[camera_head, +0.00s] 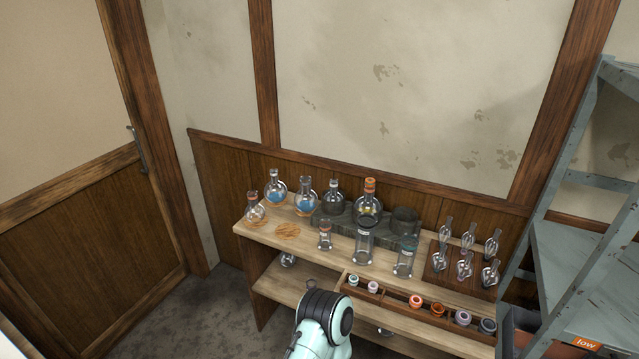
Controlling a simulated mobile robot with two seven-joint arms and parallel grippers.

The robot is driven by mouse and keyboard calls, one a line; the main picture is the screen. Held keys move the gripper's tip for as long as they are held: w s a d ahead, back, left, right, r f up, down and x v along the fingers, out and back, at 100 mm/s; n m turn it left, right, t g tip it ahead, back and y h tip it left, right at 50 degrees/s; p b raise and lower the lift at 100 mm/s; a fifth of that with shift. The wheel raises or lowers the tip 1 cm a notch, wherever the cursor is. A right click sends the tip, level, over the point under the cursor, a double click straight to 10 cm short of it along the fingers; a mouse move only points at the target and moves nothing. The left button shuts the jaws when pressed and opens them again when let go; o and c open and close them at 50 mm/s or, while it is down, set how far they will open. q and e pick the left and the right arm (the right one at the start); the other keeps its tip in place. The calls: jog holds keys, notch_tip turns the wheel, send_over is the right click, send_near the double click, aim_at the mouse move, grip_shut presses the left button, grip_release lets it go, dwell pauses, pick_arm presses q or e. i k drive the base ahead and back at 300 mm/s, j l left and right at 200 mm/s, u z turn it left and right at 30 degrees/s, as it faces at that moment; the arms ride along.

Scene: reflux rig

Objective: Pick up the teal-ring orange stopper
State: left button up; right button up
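A wooden stopper rack (395,299) runs along the front of the wooden bench and holds several small stoppers. Two are orange: one orange stopper (416,301) near the rack's middle and a redder orange stopper (437,309) just right of it. At this size I cannot tell which has a teal ring. A round flask (368,208) at the back also has an orange top (370,187). Neither of my grippers is in view; only a teal and black link of my arm shows at the bottom, in front of the bench.
The bench (262,233) carries several flasks, glass cylinders (364,245) and a dark stand (437,262) of glass pieces at right. A grey metal shelf (575,255) stands close on the right. A door (80,215) is at left, with open floor before it.

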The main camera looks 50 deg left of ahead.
aim_at(370, 182)
jog(key=u, duration=0.4)
jog(key=i+u, duration=0.15)
jog(key=u, duration=0.6)
jog(key=i+u, duration=0.1)
jog(key=u, duration=0.25)
